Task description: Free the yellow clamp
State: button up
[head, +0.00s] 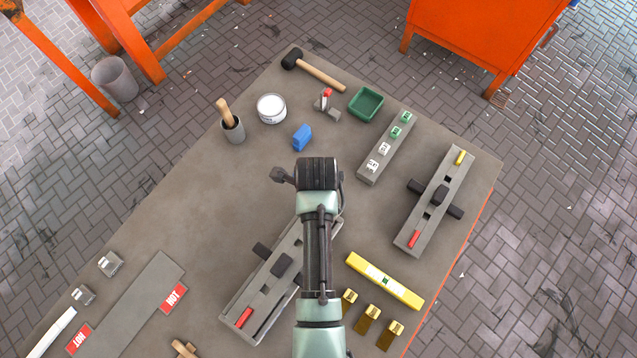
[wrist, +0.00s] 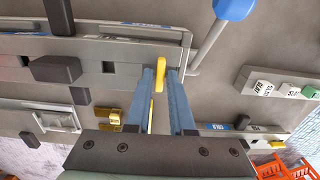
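The yellow clamp (wrist: 158,80) shows in the wrist view as a small upright yellow piece at the edge of a long grey fixture (wrist: 210,38). My gripper (wrist: 160,71) has its two blue-grey fingers on either side of it. The clamp looks close to the left finger, with a narrow gap to the right one; contact is unclear. In the head view the fixture (head: 244,297) lies partly under my arm, with a red clamp (head: 244,318) at its lower end. My arm hides its upper end, the yellow clamp and my fingers there.
A lever with a blue knob (wrist: 236,8) rises close to the right of my fingers. A second fixture (head: 412,228) with red and yellow clamps stands at right. A yellow level (head: 385,281) and brass blocks (head: 367,317) lie near. The table's left middle is clear.

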grip_shut()
jog(key=shift+r+n+p, duration=0.15)
jog(key=shift+n+p, duration=0.45)
jog(key=shift+n, duration=0.5)
jog(key=shift+n+p, duration=0.35)
jog(key=shift+n, duration=0.95)
jog(key=n+p, duration=0.1)
jog(key=n, duration=0.2)
jog(key=shift+f+n, duration=0.2)
jog(key=shift+n, duration=0.7)
jog(key=shift+p, duration=0.3)
